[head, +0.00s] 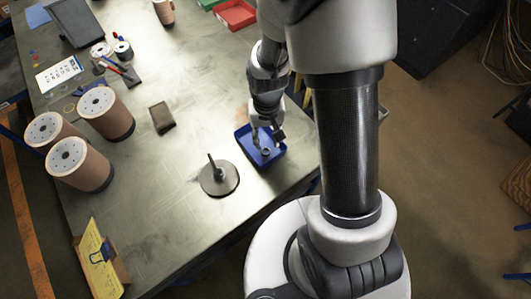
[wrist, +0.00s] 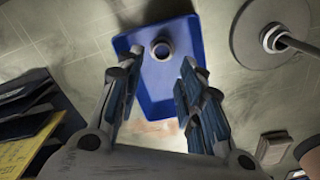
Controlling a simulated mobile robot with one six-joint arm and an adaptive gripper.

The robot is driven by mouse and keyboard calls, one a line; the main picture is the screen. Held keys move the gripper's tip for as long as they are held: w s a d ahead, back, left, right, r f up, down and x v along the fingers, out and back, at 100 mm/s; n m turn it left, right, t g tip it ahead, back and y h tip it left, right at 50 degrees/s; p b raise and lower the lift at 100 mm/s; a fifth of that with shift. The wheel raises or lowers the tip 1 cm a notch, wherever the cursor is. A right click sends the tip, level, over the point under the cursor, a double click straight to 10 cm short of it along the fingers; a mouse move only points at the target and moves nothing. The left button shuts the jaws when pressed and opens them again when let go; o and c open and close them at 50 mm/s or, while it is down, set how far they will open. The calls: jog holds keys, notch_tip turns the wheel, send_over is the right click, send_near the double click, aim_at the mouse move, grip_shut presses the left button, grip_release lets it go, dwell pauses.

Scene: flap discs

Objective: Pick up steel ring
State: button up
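The steel ring (wrist: 162,49) lies in the far part of a blue tray (wrist: 160,92) in the wrist view. It is small and round with a dark hole. In the head view the blue tray (head: 246,138) sits near the table's right edge, and the ring (head: 266,152) shows faintly inside it. My gripper (wrist: 158,66) is open, with its two fingers spread to either side of the ring and nothing between them. In the head view my gripper (head: 265,142) hangs over the tray. The height of the fingertips above the ring is hard to tell.
A round base with an upright rod (head: 219,179) stands left of the tray. Large spools (head: 106,113) stand at the table's left.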

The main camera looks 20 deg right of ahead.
aim_at(265, 153)
jog(key=shift+a+f+b, duration=0.15)
jog(key=shift+f+b, duration=0.95)
jog(key=shift+f, duration=2.45)
jog(key=shift+c, duration=0.2)
jog(key=c, duration=0.5)
